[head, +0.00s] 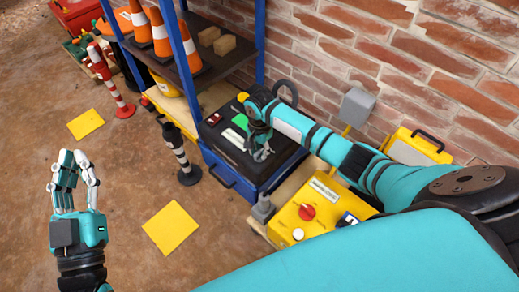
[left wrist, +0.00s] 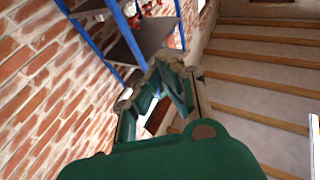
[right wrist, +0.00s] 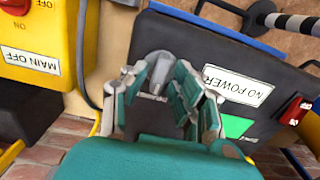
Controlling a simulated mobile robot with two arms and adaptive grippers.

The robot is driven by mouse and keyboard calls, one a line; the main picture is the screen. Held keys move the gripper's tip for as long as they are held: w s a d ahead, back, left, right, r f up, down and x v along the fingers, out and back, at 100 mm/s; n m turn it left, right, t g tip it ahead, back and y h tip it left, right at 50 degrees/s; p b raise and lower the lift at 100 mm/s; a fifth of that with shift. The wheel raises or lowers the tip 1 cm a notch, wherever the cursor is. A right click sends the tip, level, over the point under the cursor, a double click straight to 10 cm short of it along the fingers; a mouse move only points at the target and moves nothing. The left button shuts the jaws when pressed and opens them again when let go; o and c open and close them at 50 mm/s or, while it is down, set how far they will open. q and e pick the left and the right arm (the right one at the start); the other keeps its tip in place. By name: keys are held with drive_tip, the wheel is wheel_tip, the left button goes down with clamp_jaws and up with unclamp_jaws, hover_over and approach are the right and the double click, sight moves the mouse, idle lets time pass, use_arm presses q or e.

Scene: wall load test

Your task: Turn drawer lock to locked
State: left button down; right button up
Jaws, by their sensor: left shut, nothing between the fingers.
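A grey knob (right wrist: 157,64), which looks like the drawer lock, sits on a black panel beside a small, partly hidden label. The panel forms the black top (head: 278,158) of a blue drawer unit (head: 238,188) with a dark handle on its front. My right gripper (head: 262,152) is over this top. In the right wrist view, its fingers (right wrist: 160,88) stand apart on either side of the knob; whether they touch it I cannot tell. My left gripper (head: 74,162) is shut and empty, raised above the floor at the left; it also shows in the left wrist view (left wrist: 165,75).
A "NO POWER" label (right wrist: 237,86), a green patch (right wrist: 235,125) and a red switch (right wrist: 296,110) are on the same panel. A yellow box (head: 310,214) with a red knob stands beside the unit. A striped post (head: 180,152) stands in front. A brick wall is behind.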

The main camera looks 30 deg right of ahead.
clamp_jaws()
